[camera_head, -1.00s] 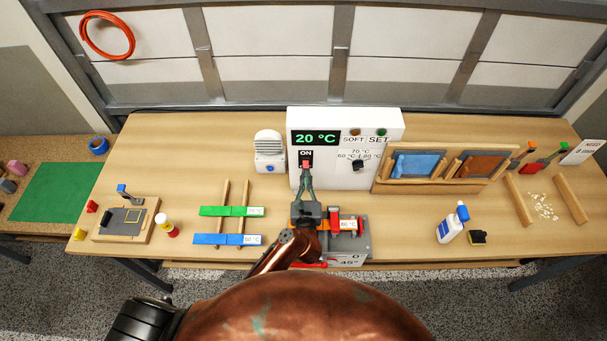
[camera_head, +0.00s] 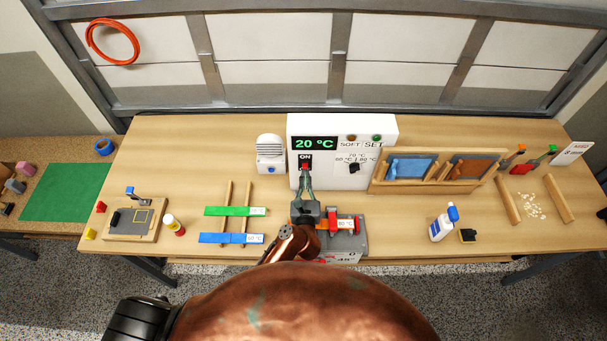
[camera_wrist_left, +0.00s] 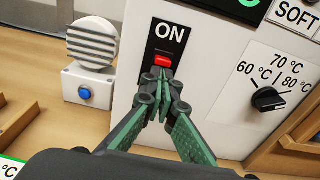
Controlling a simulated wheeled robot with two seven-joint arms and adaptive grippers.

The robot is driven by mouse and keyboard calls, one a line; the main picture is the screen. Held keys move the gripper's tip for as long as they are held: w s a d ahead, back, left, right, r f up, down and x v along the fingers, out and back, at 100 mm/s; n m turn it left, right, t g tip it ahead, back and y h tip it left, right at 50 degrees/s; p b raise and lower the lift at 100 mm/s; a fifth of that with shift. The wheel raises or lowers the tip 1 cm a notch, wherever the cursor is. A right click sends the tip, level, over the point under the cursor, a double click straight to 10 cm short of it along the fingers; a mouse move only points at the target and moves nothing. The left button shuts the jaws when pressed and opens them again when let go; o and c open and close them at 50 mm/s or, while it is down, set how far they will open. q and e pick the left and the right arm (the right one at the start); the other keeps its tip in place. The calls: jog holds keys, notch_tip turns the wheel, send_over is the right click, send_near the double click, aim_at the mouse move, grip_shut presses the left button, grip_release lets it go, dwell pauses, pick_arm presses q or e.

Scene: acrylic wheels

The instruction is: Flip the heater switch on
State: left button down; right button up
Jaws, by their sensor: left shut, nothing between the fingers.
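The heater (camera_head: 343,128) is a white box at the back of the table with a green "20 °C" display (camera_head: 315,143). Below the display, a red switch (camera_wrist_left: 163,61) sits in a black plate marked "ON"; it also shows in the head view (camera_head: 305,168). My left gripper (camera_wrist_left: 158,76) is shut and empty, its fingertips at the lower edge of the red switch; I cannot tell whether they touch it. In the head view the left gripper (camera_head: 305,178) reaches up to the switch plate and hides part of it. My right gripper is not in view.
A black knob (camera_wrist_left: 268,98) marked 60, 70 and 80 °C is right of the switch. A white vented unit with a blue button (camera_wrist_left: 85,93) stands left of the heater. A grey fixture with red parts (camera_head: 346,232) stands beside my left arm.

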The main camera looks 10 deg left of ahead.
pick_arm(q)
notch_tip(320, 180, down, 5)
jog(key=s+b, duration=0.2)
jog(key=b, duration=0.2)
jog(key=s+d+r, duration=0.1)
jog(key=s+r, duration=0.6)
jog(key=r, duration=0.1)
jog(key=shift+d, duration=0.4)
